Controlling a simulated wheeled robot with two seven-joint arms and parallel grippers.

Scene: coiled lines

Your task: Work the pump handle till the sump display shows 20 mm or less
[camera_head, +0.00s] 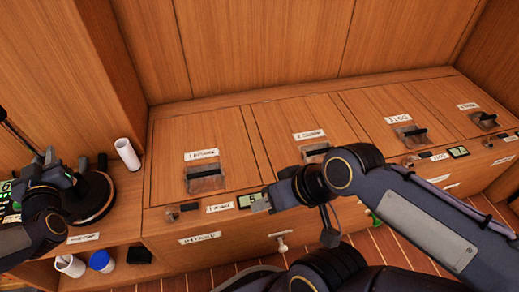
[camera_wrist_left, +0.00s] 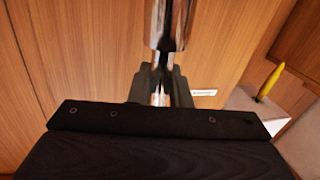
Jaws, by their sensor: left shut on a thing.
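My left gripper (camera_head: 48,172) is at the far left of the head view, beside a black round pump body (camera_head: 92,197). A dark rod (camera_head: 14,130), likely the pump handle, reaches it from the upper left. In the left wrist view, my left gripper (camera_wrist_left: 160,85) is shut on a shiny metal rod (camera_wrist_left: 170,22), which fits the handle. A small green-lit panel (camera_head: 7,190) shows partly behind my left arm; its figures are unreadable. I cannot tell which display is the sump's. My right gripper (camera_head: 262,204) is over the locker front, its jaws unclear.
Wooden lockers with labelled lids (camera_head: 200,150) run along the back. Small displays (camera_head: 250,199) (camera_head: 458,152) sit on the front edge. A white cylinder (camera_head: 127,154) stands near the pump. The shelf below holds a white cup (camera_head: 70,265) and a blue-topped container (camera_head: 102,261).

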